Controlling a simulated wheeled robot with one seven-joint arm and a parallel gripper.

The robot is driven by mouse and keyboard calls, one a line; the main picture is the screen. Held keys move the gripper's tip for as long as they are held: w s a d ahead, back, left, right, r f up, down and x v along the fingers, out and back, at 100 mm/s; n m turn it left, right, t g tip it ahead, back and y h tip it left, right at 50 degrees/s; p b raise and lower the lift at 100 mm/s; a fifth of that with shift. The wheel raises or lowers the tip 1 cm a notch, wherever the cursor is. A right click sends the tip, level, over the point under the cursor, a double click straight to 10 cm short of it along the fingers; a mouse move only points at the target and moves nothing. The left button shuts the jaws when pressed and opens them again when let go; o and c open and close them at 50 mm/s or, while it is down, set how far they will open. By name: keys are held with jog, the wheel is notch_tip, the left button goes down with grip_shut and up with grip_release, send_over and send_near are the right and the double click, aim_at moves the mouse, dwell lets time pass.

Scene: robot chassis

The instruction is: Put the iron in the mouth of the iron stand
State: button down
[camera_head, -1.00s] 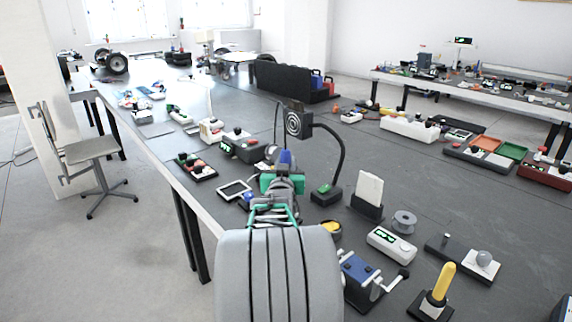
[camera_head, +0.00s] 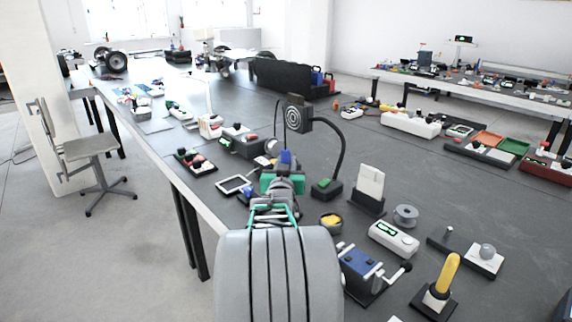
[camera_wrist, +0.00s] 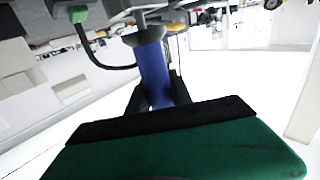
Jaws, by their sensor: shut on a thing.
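My gripper (camera_head: 285,170) is shut on the blue handle of the iron (camera_head: 286,157), above the dark workbench. In the wrist view, the blue handle (camera_wrist: 156,76) stands between my black fingers (camera_wrist: 156,100), with a grey collar at its far end. The iron's tip is hidden or too small to tell. I cannot clearly make out the iron stand or its mouth; a small grey-white item (camera_head: 271,147) sits just behind the handle in the head view, but I cannot tell whether it is part of the stand.
A black gooseneck fan (camera_head: 299,117) rises just right of my gripper. A small yellow-filled bowl (camera_head: 330,221), a white card holder (camera_head: 369,186) and a blue vise-like device (camera_head: 360,265) stand to the right. A white-framed tablet (camera_head: 235,184) lies to the left, near the bench edge.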

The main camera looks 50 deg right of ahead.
jog(key=shift+f+b, duration=0.65)
jog(key=c, duration=1.1)
grip_release()
jog(key=shift+a, duration=0.1)
jog(key=v, duration=0.7)
jog(key=shift+s+a, duration=0.25)
jog(key=shift+a, duration=0.05)
notch_tip(320, 180, up, 10)
jog(key=p, duration=0.5)
